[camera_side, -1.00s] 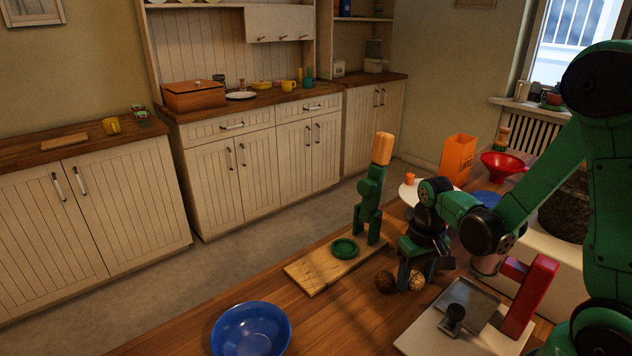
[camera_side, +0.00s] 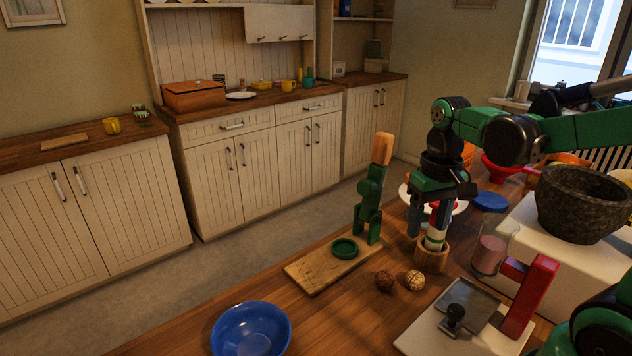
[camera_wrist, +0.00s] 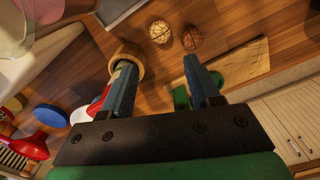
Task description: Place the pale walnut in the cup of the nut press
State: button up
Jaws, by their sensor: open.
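The pale walnut (camera_side: 415,280) lies on the wooden table, right of a dark walnut (camera_side: 384,281). In the wrist view the pale walnut (camera_wrist: 160,32) and the dark walnut (camera_wrist: 192,38) lie beyond the fingertips. The nut press (camera_side: 369,205) is green with a wooden handle and stands on a wooden board (camera_side: 310,277). Its green ring-shaped cup (camera_side: 344,248) looks empty. My gripper (camera_side: 427,222) is open with nothing between its fingers, above the table and behind the walnuts. In the wrist view my gripper (camera_wrist: 162,80) shows both fingers apart.
A small wooden holder (camera_side: 432,257) stands close below my gripper. A pink glass (camera_side: 489,254), a red lever (camera_side: 530,297) and a grey tray (camera_side: 468,301) are to the right. A stone mortar (camera_side: 582,205) stands behind. A blue bowl (camera_side: 250,328) is at front left.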

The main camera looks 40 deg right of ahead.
jog(key=shift+a+r, duration=0.35)
jog(key=shift+o, duration=0.6)
jog(key=w+a+n+t, duration=0.1)
jog(key=a+n+t, duration=0.3)
jog(key=a+t, duration=0.2)
jog(key=shift+w+a+r+t, duration=0.3)
jog(key=shift+a+r, duration=0.15)
jog(key=shift+a, duration=0.45)
jog(key=shift+o, duration=1.2)
jog(key=shift+a+t, duration=0.3)
